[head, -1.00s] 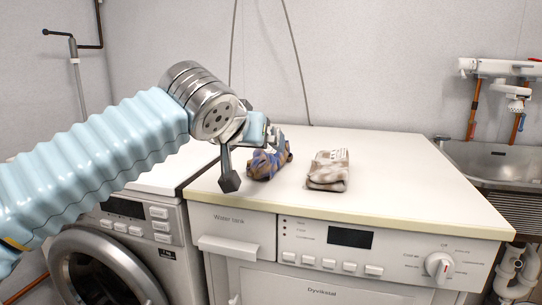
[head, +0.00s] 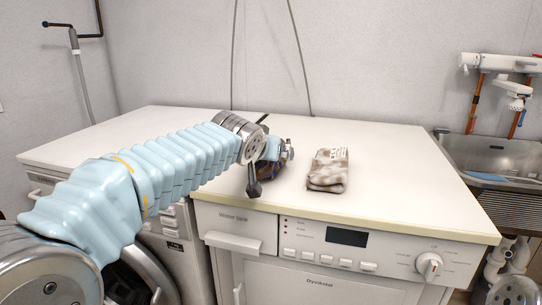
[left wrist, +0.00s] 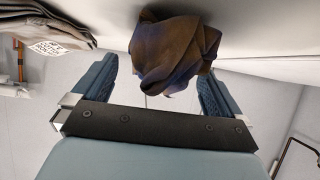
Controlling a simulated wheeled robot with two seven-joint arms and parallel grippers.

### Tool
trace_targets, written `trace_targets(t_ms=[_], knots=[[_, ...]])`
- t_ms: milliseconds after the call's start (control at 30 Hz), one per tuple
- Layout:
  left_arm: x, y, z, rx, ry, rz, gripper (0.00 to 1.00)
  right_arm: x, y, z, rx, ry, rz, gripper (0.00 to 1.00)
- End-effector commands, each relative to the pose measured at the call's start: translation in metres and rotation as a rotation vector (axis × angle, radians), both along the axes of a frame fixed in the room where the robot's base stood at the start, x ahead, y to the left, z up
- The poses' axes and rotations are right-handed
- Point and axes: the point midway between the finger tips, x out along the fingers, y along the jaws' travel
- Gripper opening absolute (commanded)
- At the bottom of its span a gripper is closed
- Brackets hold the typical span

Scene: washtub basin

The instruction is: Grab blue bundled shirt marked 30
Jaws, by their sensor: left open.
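A bundled shirt (head: 268,173), blue with orange-brown, lies on the white machine top, partly hidden behind my left gripper (head: 272,166) in the head view. In the left wrist view the bundle (left wrist: 175,45) looks brown and dark blue, crumpled, and sits ahead of the gap between the two blue-grey fingers. My left gripper (left wrist: 157,85) is open, one finger to each side of the bundle's line, with visible space beside it. No number 30 can be read on it.
A folded brown-and-white cloth (head: 328,170) with printed lettering lies to the right of the bundle. The machine top (head: 400,170) is clear farther right and behind. A metal sink (head: 490,155) stands at the right, and a wall is behind.

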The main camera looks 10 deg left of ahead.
Motion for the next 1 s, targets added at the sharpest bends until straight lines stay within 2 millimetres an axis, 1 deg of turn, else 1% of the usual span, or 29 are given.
trace_targets(t_ms=[67,100,500,800,933,1000], knots=[[0.0,0.0,0.0,0.0,0.0,0.0,1.0,0.0,0.0,0.0,0.0,0.0,0.0,1.0],[0.0,0.0,0.0,0.001,0.0,0.0,0.98,0.0,0.0,0.0,0.0,0.0,0.0,1.0],[0.0,0.0,0.0,0.001,0.0,0.0,0.39,0.0,0.0,0.0,0.0,0.0,0.0,1.0],[0.0,0.0,0.004,0.001,-0.002,0.0,0.38,0.0,0.0,0.001,0.0,0.0,0.0,1.0],[0.0,0.0,0.017,0.0,-0.003,-0.001,0.38,0.0,0.0,0.003,0.0,0.0,0.0,1.0],[0.0,0.0,0.029,0.0,-0.004,0.0,0.38,0.0,0.0,0.005,0.0,0.0,0.0,1.0]])
